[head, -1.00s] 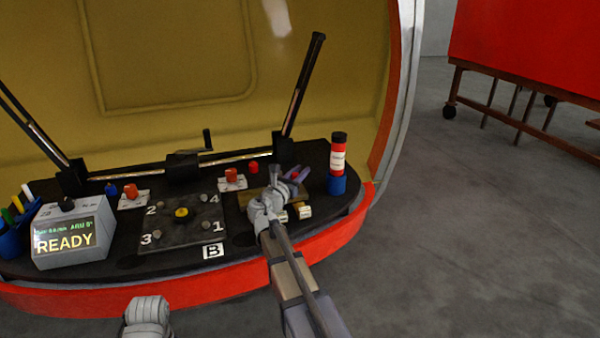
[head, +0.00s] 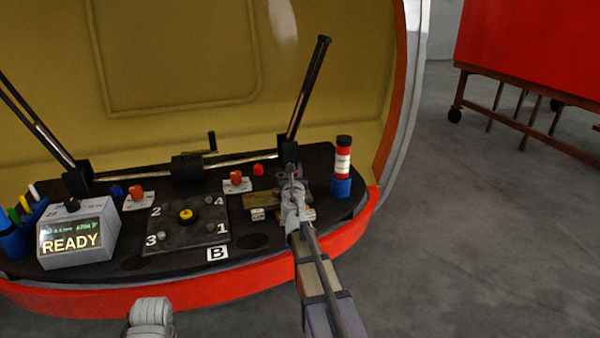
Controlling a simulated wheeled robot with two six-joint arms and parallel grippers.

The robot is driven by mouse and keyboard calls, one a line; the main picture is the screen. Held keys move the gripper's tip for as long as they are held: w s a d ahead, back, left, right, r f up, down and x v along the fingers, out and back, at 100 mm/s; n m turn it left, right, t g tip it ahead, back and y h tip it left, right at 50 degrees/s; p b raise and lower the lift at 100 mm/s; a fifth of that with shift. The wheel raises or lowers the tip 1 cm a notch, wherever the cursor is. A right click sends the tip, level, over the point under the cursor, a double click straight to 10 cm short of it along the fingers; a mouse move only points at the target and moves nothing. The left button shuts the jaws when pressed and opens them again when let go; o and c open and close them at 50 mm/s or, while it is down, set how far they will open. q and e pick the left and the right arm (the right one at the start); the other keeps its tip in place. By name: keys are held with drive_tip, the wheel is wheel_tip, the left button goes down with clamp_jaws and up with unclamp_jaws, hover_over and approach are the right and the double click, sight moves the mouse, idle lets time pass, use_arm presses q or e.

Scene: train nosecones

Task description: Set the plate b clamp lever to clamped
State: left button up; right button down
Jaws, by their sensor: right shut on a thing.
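Plate B (head: 180,232) is a dark square plate with a yellow centre knob (head: 186,215) and corner bolts numbered 1 to 4, behind a white "B" label (head: 217,253). Two red knobs on white bases, a left one (head: 137,192) and a right one (head: 237,178), sit beyond its far corners. I cannot tell for sure which part is the clamp lever. My right gripper (head: 293,174) is right of the plate, beside the red knob's side of the bench. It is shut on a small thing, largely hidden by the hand.
A grey box reading READY (head: 78,238) stands at left. A slanted black bar (head: 308,88) rises behind the gripper.

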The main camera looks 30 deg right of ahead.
drive_tip(key=w+n+y, duration=0.1)
drive_tip(key=y, duration=0.1)
drive_tip(key=a+n+t+y, duration=0.1)
drive_tip(key=w+n+t+y, duration=0.1)
drive_tip(key=y, duration=0.1)
drive_tip(key=shift+w+a+n+y, duration=0.3)
drive_tip(key=shift+w+a+n, duration=0.05)
drive_tip(key=shift+n, duration=0.05)
drive_tip(key=n+y, duration=0.1)
drive_tip(key=w+a+y, duration=0.1)
drive_tip(key=a+n+y, duration=0.1)
drive_tip(key=y, duration=0.1)
drive_tip(key=shift+w+n, duration=0.3)
drive_tip(key=n+y, duration=0.1)
drive_tip(key=a+n+y, duration=0.1)
drive_tip(key=y, duration=0.1)
drive_tip(key=w+a+n+y, duration=0.1)
drive_tip(key=y, duration=0.1)
drive_tip(key=shift+a, duration=0.25)
drive_tip(key=shift+a+n+g+y, duration=0.65)
drive_tip(key=shift+n+y, duration=0.1)
drive_tip(key=shift+y, duration=0.25)
drive_tip(key=shift+a+n+g+y, duration=0.6)
drive_tip(key=shift+n+y, duration=0.15)
drive_tip(key=shift+y, duration=0.25)
drive_tip(key=c, duration=0.7)
unclamp_jaws()
drive_tip(key=shift+a, duration=0.1)
drive_tip(key=shift+v, duration=3.85)
